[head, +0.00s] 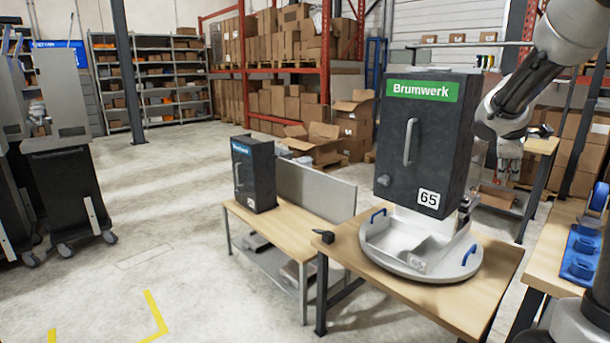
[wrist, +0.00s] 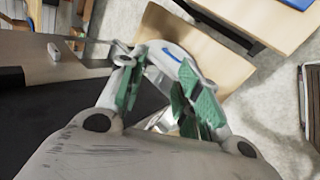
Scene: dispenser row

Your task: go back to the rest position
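My gripper (wrist: 160,95) shows in the wrist view with its green-padded fingers spread apart and nothing seen between them. In the head view my arm comes in from the upper right, and its end is to the right of the dark Brumwerk dispenser (head: 425,145); the fingertips are hard to make out there. This dispenser has a green label, a grey handle and the number 65. It stands over a round white tray (head: 470,268) with blue handles. In the wrist view a blue handle (wrist: 171,54) shows beyond the fingers.
The tray is on a wooden table (head: 400,290). A smaller dark dispenser (head: 254,175) with a blue label stands on a lower table to the left. Another table at the right edge holds a blue item (head: 580,255). Floor (head: 150,220) at the left middle is clear.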

